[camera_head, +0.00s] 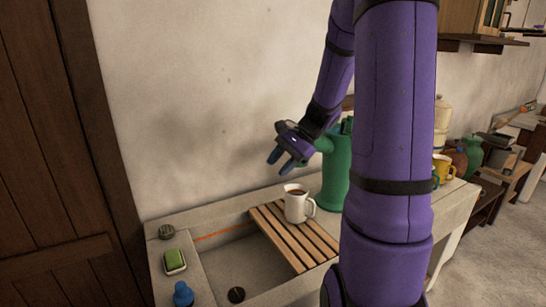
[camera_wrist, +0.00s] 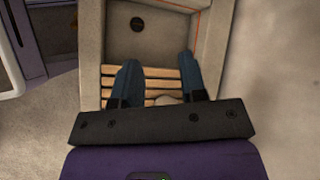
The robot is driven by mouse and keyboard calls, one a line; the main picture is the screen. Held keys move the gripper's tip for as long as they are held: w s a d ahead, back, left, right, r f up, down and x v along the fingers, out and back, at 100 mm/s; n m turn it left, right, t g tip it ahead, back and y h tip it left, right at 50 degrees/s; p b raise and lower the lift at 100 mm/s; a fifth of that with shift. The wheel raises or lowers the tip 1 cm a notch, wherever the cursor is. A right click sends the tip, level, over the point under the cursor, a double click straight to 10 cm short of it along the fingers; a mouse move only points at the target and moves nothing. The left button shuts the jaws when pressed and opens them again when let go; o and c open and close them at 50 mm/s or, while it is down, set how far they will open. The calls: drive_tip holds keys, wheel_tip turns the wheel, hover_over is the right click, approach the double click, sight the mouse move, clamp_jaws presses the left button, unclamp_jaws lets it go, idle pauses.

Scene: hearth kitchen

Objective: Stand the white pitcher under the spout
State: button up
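The white pitcher (camera_head: 297,207), a mug-like vessel with a handle and something dark brown inside, stands upright on a slatted wooden rack (camera_head: 277,243) across the sink. My gripper (camera_head: 280,162) is above the pitcher, apart from it, with its fingers spread and nothing held. In the wrist view my gripper (camera_wrist: 157,60) also shows open over the slats (camera_wrist: 155,73). A small pale rounded shape shows low between the fingers; I cannot tell what it is. A tall green vessel or pump body (camera_head: 335,170) stands behind the pitcher, partly hidden by my arm.
The stone sink (camera_head: 221,266) has a drain (camera_head: 236,295) and an open basin left of the rack. A green sponge (camera_head: 175,260) and a blue-topped item (camera_head: 183,294) sit on its left ledge. A yellow mug (camera_head: 442,168) and jars stand at right, beyond my arm.

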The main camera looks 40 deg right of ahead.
drive_tip(key=s+a+r+n+g+h, duration=0.1)
drive_tip(key=s+a+r+n+h, duration=0.1)
drive_tip(key=s+a+r+n, duration=0.3)
drive_tip(key=s+a+r+n+g+h, duration=0.1)
drive_tip(key=a+r+n, duration=0.2)
drive_tip(key=a, duration=0.4)
drive_tip(key=s+a+r+n+t+h, duration=0.1)
drive_tip(key=s+a+r+n+h, duration=0.1)
drive_tip(key=s+a+n, duration=0.1)
drive_tip(key=s+a+r+n+t+h, duration=0.2)
drive_tip(key=s+n, duration=0.3)
drive_tip(key=s, duration=0.3)
drive_tip(key=shift+a+r, duration=0.75)
drive_tip(key=shift+r, duration=0.1)
